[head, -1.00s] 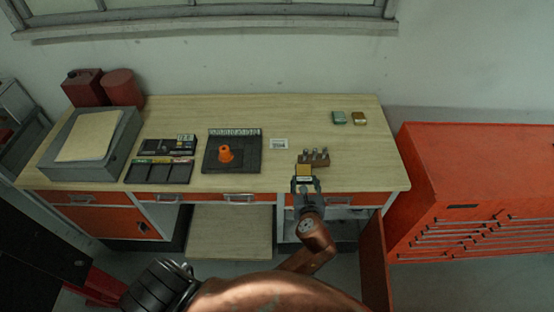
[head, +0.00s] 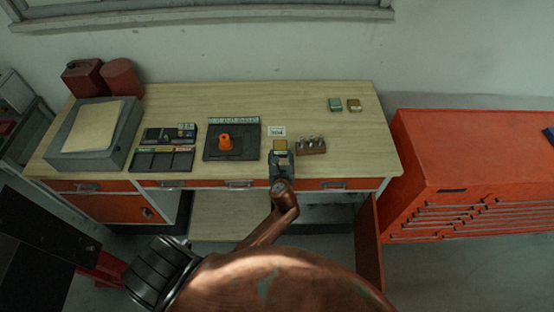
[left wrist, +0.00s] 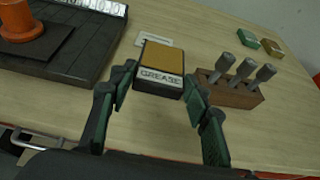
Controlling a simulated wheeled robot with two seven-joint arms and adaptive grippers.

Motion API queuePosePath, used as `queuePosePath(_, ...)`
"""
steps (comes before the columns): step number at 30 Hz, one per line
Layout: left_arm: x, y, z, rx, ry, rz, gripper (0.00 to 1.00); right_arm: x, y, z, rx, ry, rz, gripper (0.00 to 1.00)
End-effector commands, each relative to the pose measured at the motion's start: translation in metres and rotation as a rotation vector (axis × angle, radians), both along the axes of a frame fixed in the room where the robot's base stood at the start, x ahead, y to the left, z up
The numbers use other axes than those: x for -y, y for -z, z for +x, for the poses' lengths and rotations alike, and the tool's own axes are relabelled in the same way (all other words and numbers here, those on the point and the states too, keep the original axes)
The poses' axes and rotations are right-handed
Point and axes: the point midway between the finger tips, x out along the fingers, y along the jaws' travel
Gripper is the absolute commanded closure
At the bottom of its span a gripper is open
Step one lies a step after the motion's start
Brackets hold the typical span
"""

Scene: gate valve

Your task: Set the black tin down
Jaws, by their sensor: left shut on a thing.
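My left gripper (head: 281,155) is shut on a small black tin (head: 280,145) with a yellow-tan top, over the front part of the bench. In the left wrist view the tin (left wrist: 161,68) sits between the two fingertips (left wrist: 158,85), roughly upright, and its front label reads GREASE. I cannot tell whether its bottom touches the bench. A white-edged card (head: 276,131) lies on the bench just behind the tin, and the tin partly covers it in the left wrist view. My right gripper is not in view.
A wooden block with several metal pegs (head: 311,147) stands close right of the tin. A green tin (head: 335,104) and a brown-gold tin (head: 354,105) stand at the back right. The bench's back middle is clear.

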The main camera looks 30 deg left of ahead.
Motion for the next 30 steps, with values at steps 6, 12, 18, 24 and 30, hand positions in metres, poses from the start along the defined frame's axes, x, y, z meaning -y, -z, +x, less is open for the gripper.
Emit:
queuePosePath(6,-0.014,0.016,0.005,0.003,0.001,0.000,0.86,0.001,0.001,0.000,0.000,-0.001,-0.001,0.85)
queuePosePath(12,-0.022,0.041,0.007,-0.001,0.000,0.000,0.86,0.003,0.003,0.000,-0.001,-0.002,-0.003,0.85)
queuePosePath(18,-0.022,0.057,0.008,0.003,0.001,0.000,0.86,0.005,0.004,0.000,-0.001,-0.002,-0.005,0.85)
queuePosePath(24,-0.021,0.056,0.008,0.004,0.002,0.000,0.86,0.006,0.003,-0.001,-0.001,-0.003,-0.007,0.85)
queuePosePath(30,-0.021,0.060,0.007,0.001,0.002,0.000,0.53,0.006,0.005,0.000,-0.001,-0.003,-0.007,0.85)
